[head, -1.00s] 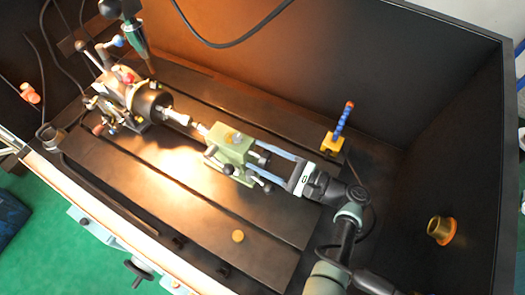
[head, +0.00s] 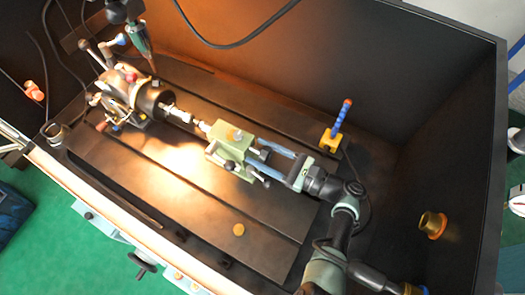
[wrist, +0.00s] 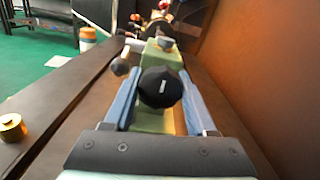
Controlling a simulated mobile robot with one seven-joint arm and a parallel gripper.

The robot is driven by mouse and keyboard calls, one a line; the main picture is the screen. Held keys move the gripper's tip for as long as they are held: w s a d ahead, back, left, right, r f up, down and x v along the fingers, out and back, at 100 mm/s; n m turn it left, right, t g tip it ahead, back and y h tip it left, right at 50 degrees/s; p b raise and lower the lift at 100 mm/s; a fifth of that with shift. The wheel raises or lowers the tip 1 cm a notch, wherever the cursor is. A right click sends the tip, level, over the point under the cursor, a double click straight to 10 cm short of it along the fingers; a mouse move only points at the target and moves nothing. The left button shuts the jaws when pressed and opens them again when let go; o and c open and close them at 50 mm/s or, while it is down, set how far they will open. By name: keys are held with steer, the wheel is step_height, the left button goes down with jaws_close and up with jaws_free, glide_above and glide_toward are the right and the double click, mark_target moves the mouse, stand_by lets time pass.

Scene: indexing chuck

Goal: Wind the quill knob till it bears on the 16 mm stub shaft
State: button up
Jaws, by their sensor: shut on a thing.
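The green tailstock (head: 233,150) stands on the dark bed. Its black round quill knob (wrist: 160,87) with a white mark faces me in the wrist view. My gripper (wrist: 160,98) is shut on the quill knob, one blue finger on each side. It reaches the knob from the right in the head view (head: 262,164). The silver 16 mm stub shaft (head: 180,115) sticks out of the dark chuck (head: 154,100) toward the tailstock. The quill tip (head: 204,127) points at the shaft's end. I cannot tell whether they touch.
A lever with a black ball (wrist: 120,67) stands left of the knob in the wrist view. A blue-handled tool in a yellow holder (head: 340,122) stands behind my wrist. A brass disc (head: 239,230) lies on the front bed. A dark wall closes the back.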

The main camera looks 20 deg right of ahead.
steer(key=o, duration=1.4)
steer(key=b+v, duration=0.1)
steer(key=v, duration=0.6)
steer(key=shift+s+d, duration=0.15)
steer(key=shift+s, duration=0.1)
steer(key=shift+b, duration=0.3)
